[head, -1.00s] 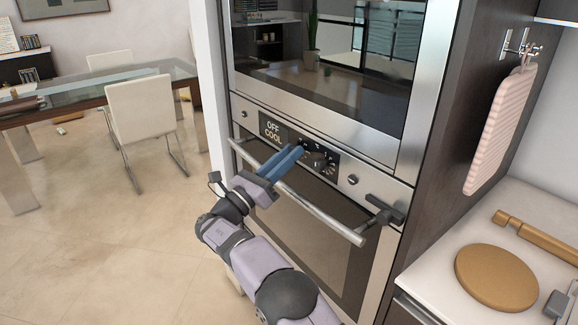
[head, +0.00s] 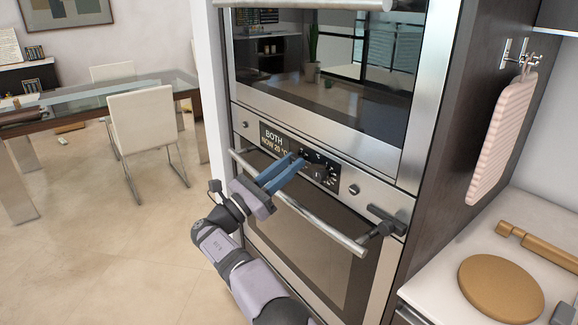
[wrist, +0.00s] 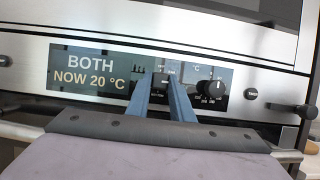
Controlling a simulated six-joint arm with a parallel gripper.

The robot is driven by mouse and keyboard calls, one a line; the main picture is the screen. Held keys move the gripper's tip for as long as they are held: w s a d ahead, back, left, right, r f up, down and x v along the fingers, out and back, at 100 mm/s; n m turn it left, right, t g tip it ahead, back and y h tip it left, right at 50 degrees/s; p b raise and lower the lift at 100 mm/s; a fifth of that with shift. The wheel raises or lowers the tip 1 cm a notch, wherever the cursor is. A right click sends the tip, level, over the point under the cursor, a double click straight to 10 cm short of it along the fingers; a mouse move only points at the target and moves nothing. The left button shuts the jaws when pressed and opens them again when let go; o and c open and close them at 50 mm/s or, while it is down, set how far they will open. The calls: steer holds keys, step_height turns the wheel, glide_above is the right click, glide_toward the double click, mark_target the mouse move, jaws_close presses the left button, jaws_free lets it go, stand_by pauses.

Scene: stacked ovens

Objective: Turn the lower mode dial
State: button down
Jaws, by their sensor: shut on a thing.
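The lower oven's control panel carries a display (head: 273,142) reading "BOTH / NOW 20 °C"; it also shows in the wrist view (wrist: 89,73). My gripper (head: 297,161) reaches over the oven handle to the panel, just right of the display. In the wrist view its two blue fingers (wrist: 163,82) are close together at the mode dial's place, shut on the dial. The dial itself is mostly hidden by the fingers. A second dark dial (wrist: 212,87), marked °C, stands just right of my fingers, apart from them.
The oven's handle bar (head: 300,210) runs below the panel, under my gripper. A small round button (wrist: 250,93) is at the panel's right. The upper oven (head: 325,75) is above. A counter with a round wooden board (head: 500,288) is at the right.

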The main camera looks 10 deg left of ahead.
steer(key=shift+f, duration=0.1)
steer(key=c, duration=1.6)
jaws_free()
steer(key=shift+o, duration=0.2)
steer(key=b+v, duration=0.1)
steer(key=v, duration=0.6)
steer(key=shift+s, duration=0.15)
steer(key=shift+a, duration=0.1)
